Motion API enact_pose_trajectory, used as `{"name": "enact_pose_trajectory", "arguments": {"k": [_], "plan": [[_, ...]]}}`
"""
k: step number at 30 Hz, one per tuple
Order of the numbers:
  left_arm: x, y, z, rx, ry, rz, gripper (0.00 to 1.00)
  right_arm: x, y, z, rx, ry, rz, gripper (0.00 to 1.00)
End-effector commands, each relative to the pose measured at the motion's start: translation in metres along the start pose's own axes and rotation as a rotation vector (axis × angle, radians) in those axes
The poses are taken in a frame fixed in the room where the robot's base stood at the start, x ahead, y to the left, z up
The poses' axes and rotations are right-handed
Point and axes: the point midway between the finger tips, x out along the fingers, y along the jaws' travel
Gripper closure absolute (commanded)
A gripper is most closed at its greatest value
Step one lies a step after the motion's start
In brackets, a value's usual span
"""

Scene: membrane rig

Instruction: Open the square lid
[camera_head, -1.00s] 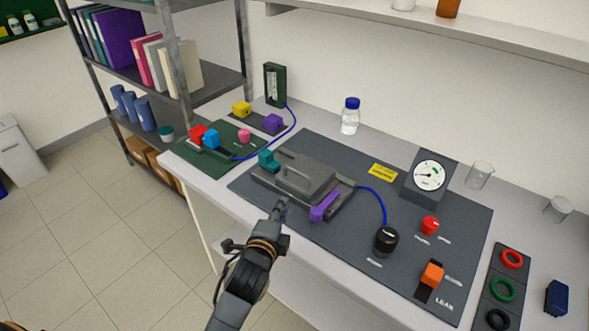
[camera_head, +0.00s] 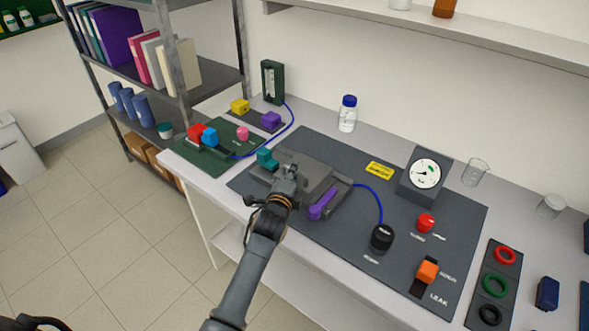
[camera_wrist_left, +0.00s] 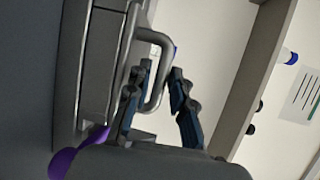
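The square lid (camera_head: 318,174) is grey and sits flat and closed on the dark rig box on the mat. A teal latch (camera_head: 266,160) is at its left side and a purple lever (camera_head: 321,205) at its front right. My left gripper (camera_head: 289,172) is over the lid's front left part and hides some of it. In the left wrist view, the lid's grey U-shaped handle (camera_wrist_left: 164,70) stands out from the lid. The open fingers (camera_wrist_left: 160,85) are on either side of the handle's bar; contact is not clear.
A blue tube runs from the box to a black knob (camera_head: 382,237). A gauge (camera_head: 424,174), a red knob (camera_head: 426,223) and an orange switch (camera_head: 427,272) are to the right. A green board (camera_head: 217,172) with coloured blocks lies to the left.

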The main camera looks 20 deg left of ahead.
Motion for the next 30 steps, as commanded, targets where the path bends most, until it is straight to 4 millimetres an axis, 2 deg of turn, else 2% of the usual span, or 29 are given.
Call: {"name": "enact_pose_trajectory", "arguments": {"k": [5, 14, 15, 18, 30], "plan": [[0.011, -0.001, -0.001, -0.001, 0.001, 0.000, 0.78, -0.001, 0.000, 0.000, 0.000, 0.000, 0.000, 0.60], [0.013, 0.000, -0.001, -0.001, 0.001, 0.000, 0.78, -0.001, 0.000, -0.001, 0.000, 0.000, 0.000, 0.60], [0.013, 0.000, -0.001, -0.001, 0.001, 0.000, 0.80, -0.001, 0.000, 0.000, 0.000, 0.000, 0.000, 0.60], [0.012, 0.000, -0.001, -0.001, 0.001, 0.000, 1.00, -0.001, 0.000, 0.000, 0.000, 0.000, 0.000, 0.60], [0.015, -0.001, -0.001, -0.001, 0.001, 0.000, 1.00, 0.001, -0.001, -0.001, 0.000, 0.001, -0.001, 0.60]]}}
